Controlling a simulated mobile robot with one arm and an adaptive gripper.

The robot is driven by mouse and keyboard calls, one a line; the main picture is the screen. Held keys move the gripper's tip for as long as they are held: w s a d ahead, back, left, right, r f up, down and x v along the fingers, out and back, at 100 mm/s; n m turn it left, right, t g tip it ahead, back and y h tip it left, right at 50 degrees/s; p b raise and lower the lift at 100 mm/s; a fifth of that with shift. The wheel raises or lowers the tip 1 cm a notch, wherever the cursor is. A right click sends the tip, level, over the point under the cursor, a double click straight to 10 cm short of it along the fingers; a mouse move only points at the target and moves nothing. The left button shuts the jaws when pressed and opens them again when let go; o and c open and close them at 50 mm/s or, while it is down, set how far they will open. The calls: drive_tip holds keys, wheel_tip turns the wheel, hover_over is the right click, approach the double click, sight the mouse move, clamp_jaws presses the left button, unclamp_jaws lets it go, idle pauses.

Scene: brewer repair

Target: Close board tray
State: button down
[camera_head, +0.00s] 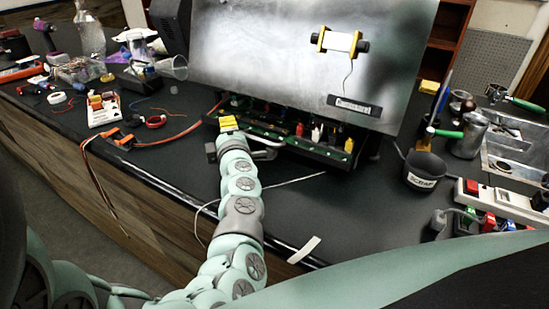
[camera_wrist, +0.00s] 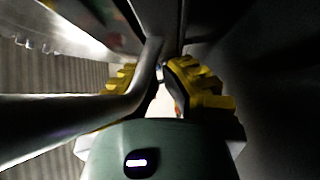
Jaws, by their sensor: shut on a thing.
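The board tray (camera_head: 318,152) is a dark tray with a green circuit board and small coloured parts. It juts out a little below the large grey metal panel (camera_head: 290,50). A metal bar handle (camera_head: 270,150) is at its front left. My gripper (camera_head: 228,124) has yellow finger pads and is at the left end of this handle. In the wrist view, the handle bar (camera_wrist: 130,103) runs between the yellow fingers, and my gripper (camera_wrist: 158,88) is shut on it. The exact contact is partly hidden and dark.
A dark cup (camera_head: 424,172) stands right of the tray. A red and white power strip (camera_head: 500,203) lies at the right. An orange clamp-like tool (camera_head: 118,139) and a white cable (camera_head: 292,182) lie on the dark counter (camera_head: 180,158). The counter in front of the tray is mostly clear.

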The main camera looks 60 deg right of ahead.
sight(238, 127)
drive_tip(key=shift+w+d+b, duration=0.2)
drive_tip(key=shift+d+b, duration=0.45)
drive_tip(key=shift+d, duration=1.2)
